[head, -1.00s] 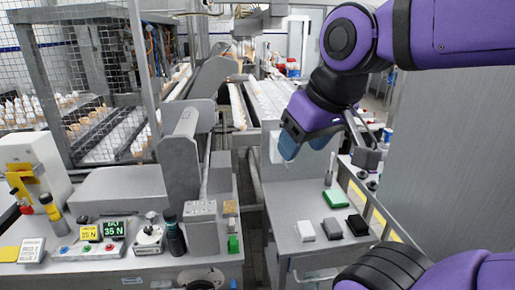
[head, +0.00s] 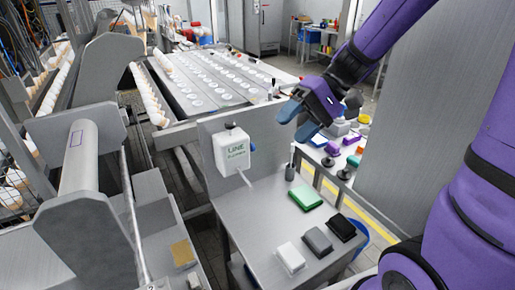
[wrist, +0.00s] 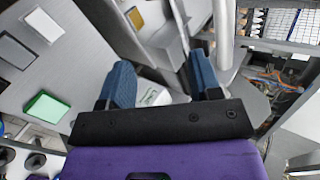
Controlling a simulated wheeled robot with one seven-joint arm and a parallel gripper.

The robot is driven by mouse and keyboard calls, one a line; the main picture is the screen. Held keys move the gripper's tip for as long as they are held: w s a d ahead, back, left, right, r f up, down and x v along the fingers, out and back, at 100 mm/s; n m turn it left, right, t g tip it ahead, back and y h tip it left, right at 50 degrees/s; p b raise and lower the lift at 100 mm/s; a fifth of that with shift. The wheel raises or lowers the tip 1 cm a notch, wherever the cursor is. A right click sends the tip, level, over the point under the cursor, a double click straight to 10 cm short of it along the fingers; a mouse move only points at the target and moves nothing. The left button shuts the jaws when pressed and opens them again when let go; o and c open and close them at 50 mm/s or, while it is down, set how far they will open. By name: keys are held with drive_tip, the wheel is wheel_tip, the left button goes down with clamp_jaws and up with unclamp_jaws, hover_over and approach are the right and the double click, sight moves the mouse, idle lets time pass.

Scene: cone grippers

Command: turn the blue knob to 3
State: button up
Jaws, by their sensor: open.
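My gripper (head: 297,120) is open and empty, with its blue fingers in the air above and to the right of a white container in the head view. In the wrist view my gripper (wrist: 161,84) has its two fingers wide apart. A small blue round part (head: 253,147) sits on the right side of the white container (head: 231,152), apart from the fingers. I cannot read a number or scale on it, nor tell whether it is the blue knob. The container also shows partly between the fingers in the wrist view (wrist: 154,96).
A grey bench (head: 245,222) carries a green block (head: 305,197), a white block (head: 290,258), a grey block (head: 317,241) and a black block (head: 342,227). A grey machine column (head: 80,185) stands at left. A purple block (head: 332,148) lies on a further table.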

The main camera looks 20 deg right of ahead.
drive_tip(key=w+f+m+t+y, duration=0.1)
drive_tip(key=w+f+m+y, duration=0.1)
drive_tip(key=w+f+y, duration=0.4)
drive_tip(key=m+t+h, duration=0.1)
drive_tip(key=m+t, duration=0.4)
drive_tip(key=t, duration=0.6)
approach(254, 147)
drive_tip(key=x, duration=0.9)
drive_tip(key=shift+w+d+f, duration=0.2)
drive_tip(key=shift+w+f, duration=0.15)
drive_tip(key=shift+w, duration=0.1)
drive_tip(key=c, duration=0.9)
